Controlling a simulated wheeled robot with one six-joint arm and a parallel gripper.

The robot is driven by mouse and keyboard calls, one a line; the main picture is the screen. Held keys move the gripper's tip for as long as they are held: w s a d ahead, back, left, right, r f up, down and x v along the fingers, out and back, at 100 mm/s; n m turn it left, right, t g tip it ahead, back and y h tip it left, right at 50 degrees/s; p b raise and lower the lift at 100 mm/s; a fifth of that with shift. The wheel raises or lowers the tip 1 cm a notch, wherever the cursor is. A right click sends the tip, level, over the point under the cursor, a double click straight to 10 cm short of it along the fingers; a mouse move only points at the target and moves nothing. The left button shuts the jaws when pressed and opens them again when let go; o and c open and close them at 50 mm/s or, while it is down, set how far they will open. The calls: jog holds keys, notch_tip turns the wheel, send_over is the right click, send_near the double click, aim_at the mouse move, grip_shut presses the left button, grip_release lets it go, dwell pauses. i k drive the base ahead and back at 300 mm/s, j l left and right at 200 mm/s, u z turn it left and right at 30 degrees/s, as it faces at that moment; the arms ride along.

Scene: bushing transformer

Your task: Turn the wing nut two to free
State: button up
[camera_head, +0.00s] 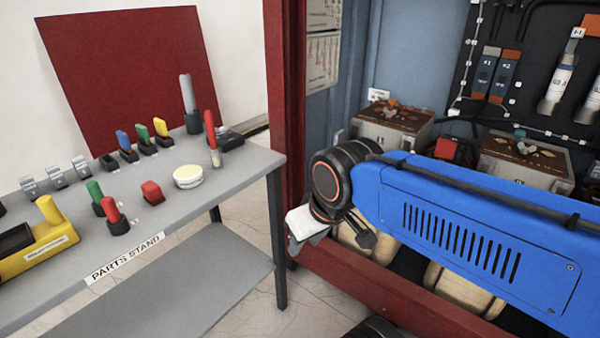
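Two rusty-topped boxes stand in the cabinet, each with a small wing-nut-like fitting on top. One fitting (389,103) is on the left box (392,128). The other fitting (530,147), with a teal part, is on the right box (527,163). I cannot tell which one is wing nut two. My blue arm crosses in front of the cabinet from the right and hides parts below. My gripper (308,225) is at the arm's left end, by the cabinet's red frame, apart from both fittings. Its fingers are not clear, so I cannot tell whether it is open.
A grey parts stand (240,166) at left holds coloured-handled parts, a round white tin (188,177) and a yellow tool (45,237). The cabinet's red post (285,90) and lower red sill (345,291) border the opening. Fuse-like cylinders (560,80) hang at upper right.

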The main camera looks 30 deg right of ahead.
aim_at(525, 150)
jog(key=z, duration=2.15)
